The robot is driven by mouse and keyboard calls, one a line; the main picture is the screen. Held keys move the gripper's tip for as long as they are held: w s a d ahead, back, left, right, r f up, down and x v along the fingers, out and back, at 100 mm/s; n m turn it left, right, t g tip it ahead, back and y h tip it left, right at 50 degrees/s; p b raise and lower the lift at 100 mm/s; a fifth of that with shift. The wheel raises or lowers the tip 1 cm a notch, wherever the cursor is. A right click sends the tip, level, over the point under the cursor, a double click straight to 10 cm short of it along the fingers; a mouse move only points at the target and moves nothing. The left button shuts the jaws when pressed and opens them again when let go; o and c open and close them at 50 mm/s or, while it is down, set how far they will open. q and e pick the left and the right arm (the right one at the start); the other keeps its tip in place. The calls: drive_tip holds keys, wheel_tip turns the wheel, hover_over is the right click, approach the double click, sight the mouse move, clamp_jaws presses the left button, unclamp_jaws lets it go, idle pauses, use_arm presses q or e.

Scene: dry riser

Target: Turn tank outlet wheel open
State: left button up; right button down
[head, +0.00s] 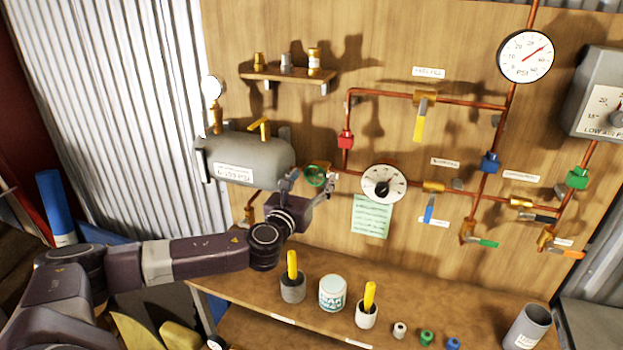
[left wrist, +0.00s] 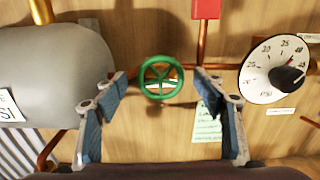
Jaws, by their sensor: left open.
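The tank outlet wheel (head: 315,176) is a small green spoked handwheel to the right of the grey tank (head: 248,161), on a copper pipe. In the left wrist view the green wheel (left wrist: 160,77) shows face-on, between and beyond the fingertips. My left gripper (head: 308,184) is in front of the wheel. In the left wrist view the gripper (left wrist: 160,90) is open, with one finger on each side of the wheel and a gap to its rim on both sides. I see no contact with the wheel. My right gripper is not in view.
A white dial (head: 384,184) and a green note (head: 371,217) are right of the wheel. A red fitting (head: 346,139) sits above on the pipe. Below, the wooden bench (head: 440,295) holds a white tub (head: 332,293), yellow-handled tools in cups and small fittings.

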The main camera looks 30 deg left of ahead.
use_arm(q)
drive_tip(key=c, duration=1.1)
